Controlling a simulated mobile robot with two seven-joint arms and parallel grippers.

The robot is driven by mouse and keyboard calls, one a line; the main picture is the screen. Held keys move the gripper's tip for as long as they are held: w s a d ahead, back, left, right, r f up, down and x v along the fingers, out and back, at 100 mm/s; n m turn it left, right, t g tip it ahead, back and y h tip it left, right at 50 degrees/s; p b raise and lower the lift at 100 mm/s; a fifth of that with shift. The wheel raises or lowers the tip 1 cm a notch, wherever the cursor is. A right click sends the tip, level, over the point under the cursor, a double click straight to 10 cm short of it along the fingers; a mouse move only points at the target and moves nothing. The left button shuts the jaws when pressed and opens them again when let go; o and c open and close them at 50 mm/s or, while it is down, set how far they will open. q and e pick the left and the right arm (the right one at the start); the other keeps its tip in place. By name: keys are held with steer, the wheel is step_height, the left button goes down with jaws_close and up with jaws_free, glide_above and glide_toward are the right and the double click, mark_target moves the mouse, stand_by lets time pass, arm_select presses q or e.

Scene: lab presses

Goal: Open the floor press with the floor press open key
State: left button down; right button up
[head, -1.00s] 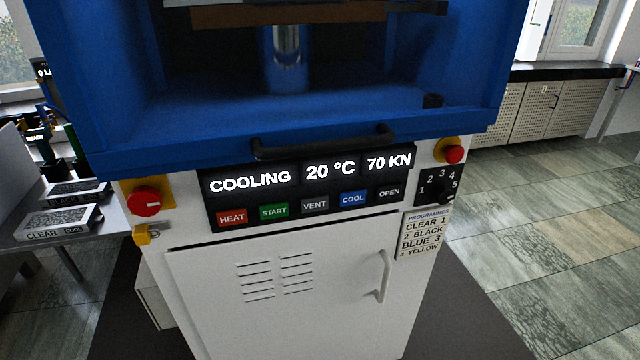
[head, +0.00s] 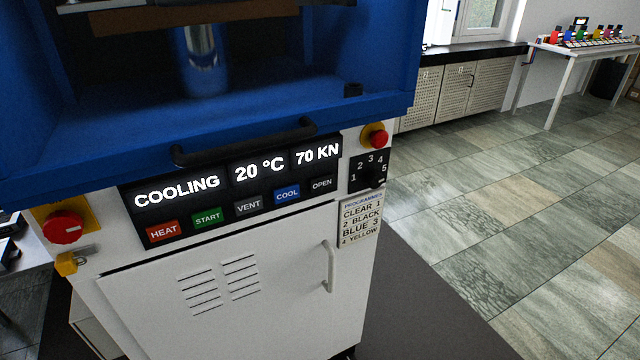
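The floor press (head: 235,300) has a white cabinet below and a blue press frame above. Its display (head: 238,177) reads COOLING, 20 °C, 70 KN. Below the display is a row of keys: HEAT, START, VENT, a blue COOL key (head: 287,194), and the dark grey OPEN key (head: 322,184) at the right end. A steel ram (head: 201,50) stands inside the blue frame under a brown plate (head: 190,14). Neither of my grippers shows in the head view.
A black handle bar (head: 245,143) runs across the blue frame's lower edge. Red knobs sit left (head: 63,227) and right (head: 376,137) of the panel. A programme dial (head: 370,171) is at the right. Tiled floor (head: 530,200) to the right is clear up to a white table (head: 590,49).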

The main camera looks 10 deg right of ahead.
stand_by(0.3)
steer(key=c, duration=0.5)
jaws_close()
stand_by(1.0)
